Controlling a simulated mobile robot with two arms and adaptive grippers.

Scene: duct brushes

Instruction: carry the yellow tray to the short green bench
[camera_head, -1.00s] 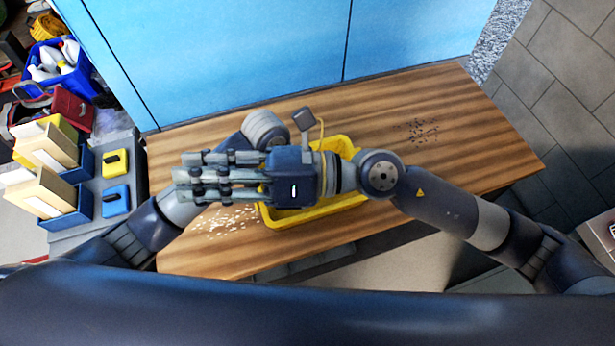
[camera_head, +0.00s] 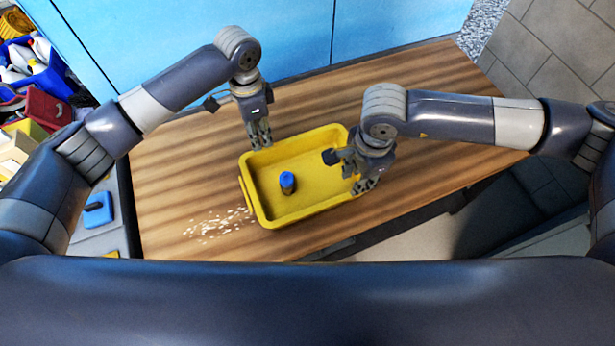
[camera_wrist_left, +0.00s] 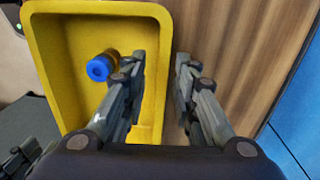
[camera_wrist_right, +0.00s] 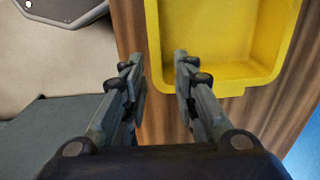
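The yellow tray (camera_head: 312,190) lies flat on a wooden table and also shows in the left wrist view (camera_wrist_left: 75,70) and right wrist view (camera_wrist_right: 230,40). A small cylinder with a blue top (camera_head: 287,182) stands inside it. My left gripper (camera_head: 260,140) is open at the tray's far-left side; in its wrist view the rim runs between the fingers. My right gripper (camera_head: 357,178) is open at the tray's right end, its fingertips either side of the rim in its wrist view. Whether either touches the rim is unclear. I cannot clearly identify a short green bench.
White specks (camera_head: 215,226) lie on the wooden table (camera_head: 175,190) left of the tray. A blue panelled front (camera_head: 290,35) stands behind the table. A blue crate (camera_head: 45,75) and other goods are at the far left. The table's right part is free of objects.

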